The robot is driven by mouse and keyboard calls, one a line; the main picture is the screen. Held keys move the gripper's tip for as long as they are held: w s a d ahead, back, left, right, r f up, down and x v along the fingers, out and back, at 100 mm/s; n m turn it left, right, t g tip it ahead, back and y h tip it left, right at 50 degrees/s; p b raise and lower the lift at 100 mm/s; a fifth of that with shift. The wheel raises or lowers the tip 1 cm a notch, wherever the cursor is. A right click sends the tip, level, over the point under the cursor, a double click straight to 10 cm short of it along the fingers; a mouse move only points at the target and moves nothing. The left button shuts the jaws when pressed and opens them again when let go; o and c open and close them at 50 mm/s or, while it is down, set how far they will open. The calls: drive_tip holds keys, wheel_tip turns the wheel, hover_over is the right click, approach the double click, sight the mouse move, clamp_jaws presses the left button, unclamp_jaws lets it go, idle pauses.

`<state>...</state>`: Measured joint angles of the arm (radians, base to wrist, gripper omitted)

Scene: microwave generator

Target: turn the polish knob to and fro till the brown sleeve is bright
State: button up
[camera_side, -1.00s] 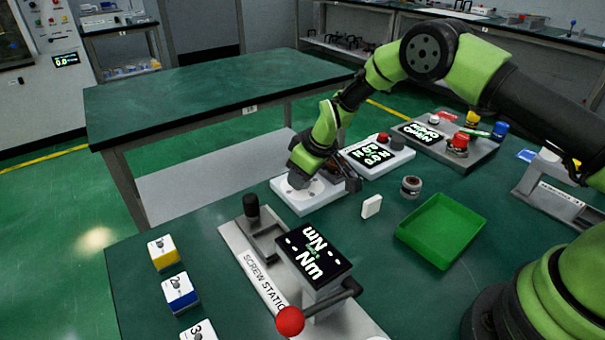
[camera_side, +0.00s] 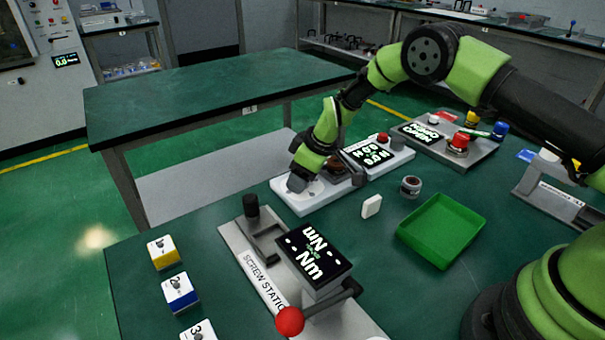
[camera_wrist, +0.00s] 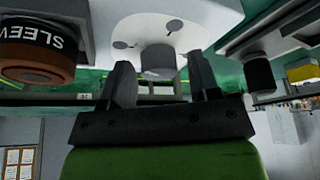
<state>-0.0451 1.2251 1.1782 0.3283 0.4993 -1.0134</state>
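The polish knob (camera_wrist: 157,61) is a short grey cylinder on the white polish station (camera_wrist: 120,15); in the side view my gripper hides it. My gripper (camera_wrist: 160,75) has its two dark fingers apart, one on each side of the knob, with a visible gap on the right. In the side view my gripper (camera_side: 298,184) is low over the left part of the white station (camera_side: 300,208). The brown sleeve (camera_wrist: 35,72), with a black band lettered "SLEEV", is left of the knob in the wrist view. It looks dull brown, and it shows partly behind my gripper in the side view (camera_side: 336,165).
A display unit with a red button (camera_side: 382,138) stands just behind the station. A white block (camera_side: 371,206), a small round part (camera_side: 410,187) and a green tray (camera_side: 440,232) lie to the right. The screw station (camera_side: 262,275) stands in front.

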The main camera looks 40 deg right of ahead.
drive_tip(key=shift+r, duration=0.1)
drive_tip(key=v, duration=0.9)
drive_tip(key=shift+s+r, duration=0.2)
drive_tip(key=shift+r, duration=0.15)
drive_tip(key=shift+s+d, duration=0.1)
drive_tip(key=shift+d, duration=0.1)
drive_tip(key=x, duration=1)
drive_tip(key=c, duration=0.9)
